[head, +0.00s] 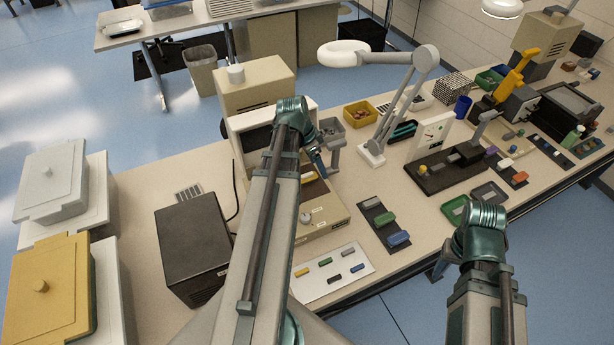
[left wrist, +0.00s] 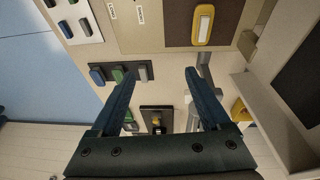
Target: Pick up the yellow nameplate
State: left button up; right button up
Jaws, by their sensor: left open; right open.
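A small yellow nameplate (head: 303,272) lies at the left end of a white sheet (head: 318,287) in the head view, beside my left forearm. Green, dark and blue nameplates share that sheet. Part of the sheet shows at the upper left of the left wrist view (left wrist: 97,31), without the yellow one. My left gripper (head: 318,165) is beyond the sheet, above the beige press. Its fingers are apart and empty in the left wrist view (left wrist: 160,88). My right gripper (head: 484,218) is over the front table edge at right, open, its fingertips hard to make out.
The beige press (head: 322,217) stands behind the sheet, and a yellow-rimmed piece with a pale middle (left wrist: 203,25) lies on its brown pad. A black box (head: 192,250) stands left. A dark strip with several plates (head: 379,213) lies right of the sheet. A lamp (head: 373,150) rises behind.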

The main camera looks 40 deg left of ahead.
pick_arm(q)
jog(key=t, duration=0.1)
send_near(305, 175)
jog(key=b+x, duration=0.3)
jog(key=b, duration=0.4)
jog(key=shift+d+f+b, duration=0.2)
jog(key=shift+f+b, duration=0.15)
jog(key=b+x, duration=0.5)
jog(key=shift+w+f, duration=0.15)
jog(key=shift+f, duration=0.05)
jog(key=shift+r, duration=0.1)
grip_shut()
